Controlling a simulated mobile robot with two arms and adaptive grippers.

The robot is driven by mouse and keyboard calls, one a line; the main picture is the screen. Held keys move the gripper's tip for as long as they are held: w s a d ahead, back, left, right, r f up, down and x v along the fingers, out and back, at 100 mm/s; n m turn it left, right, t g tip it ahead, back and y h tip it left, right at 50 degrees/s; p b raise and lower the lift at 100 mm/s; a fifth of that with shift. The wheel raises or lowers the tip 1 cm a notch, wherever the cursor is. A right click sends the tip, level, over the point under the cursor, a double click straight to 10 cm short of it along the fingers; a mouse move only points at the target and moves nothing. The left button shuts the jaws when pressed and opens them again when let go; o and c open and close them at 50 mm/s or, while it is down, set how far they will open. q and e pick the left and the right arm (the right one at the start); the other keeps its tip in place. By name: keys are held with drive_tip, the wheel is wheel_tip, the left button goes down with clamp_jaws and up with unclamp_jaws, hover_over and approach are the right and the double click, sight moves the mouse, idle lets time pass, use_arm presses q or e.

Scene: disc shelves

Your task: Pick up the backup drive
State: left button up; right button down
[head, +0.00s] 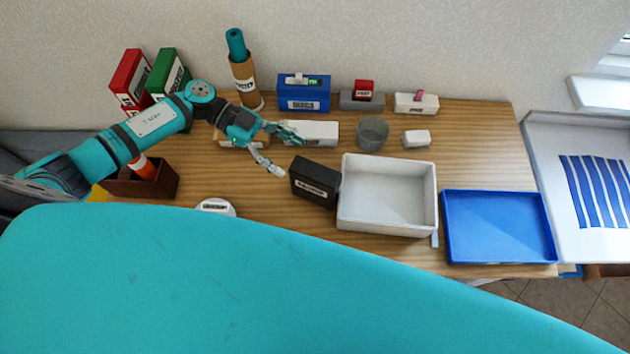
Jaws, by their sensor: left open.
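A black box with a white label (315,182) stands on the wooden table, close against the left side of the white bin. It looks most like the backup drive, but its label is too small to read. My left gripper (289,157) reaches in from the left with its two fingers spread and nothing between them. Its fingertips are just above and left of the black box in the picture; I cannot tell the exact height gap. My right gripper is not in view.
An empty white bin (388,228) and a blue tray (500,253) are right of the black box. Behind are a grey cup (372,133), a small white box (416,139) and a blue box (304,92). A round white item (215,207) lies front left. My teal body hides the table's front.

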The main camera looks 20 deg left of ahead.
sight(312, 170)
use_arm(q)
drive_tip(key=x, duration=0.2)
drive_tip(key=shift+d+f, duration=0.2)
drive_tip(key=shift+d, duration=0.2)
drive_tip(key=shift+d+f+b, duration=0.2)
drive_tip(key=shift+d+b, duration=0.05)
drive_tip(key=shift+b, duration=0.05)
drive_tip(key=b+x, duration=0.1)
drive_tip(key=x, duration=0.2)
drive_tip(key=shift+d+f, duration=0.15)
drive_tip(key=shift+f, duration=0.15)
drive_tip(key=shift+d+f+b, duration=0.1)
drive_tip(key=shift+d+b, duration=0.2)
drive_tip(key=shift+d, duration=0.2)
drive_tip(key=shift+s, duration=0.1)
drive_tip(key=shift+c, duration=1)
clamp_jaws()
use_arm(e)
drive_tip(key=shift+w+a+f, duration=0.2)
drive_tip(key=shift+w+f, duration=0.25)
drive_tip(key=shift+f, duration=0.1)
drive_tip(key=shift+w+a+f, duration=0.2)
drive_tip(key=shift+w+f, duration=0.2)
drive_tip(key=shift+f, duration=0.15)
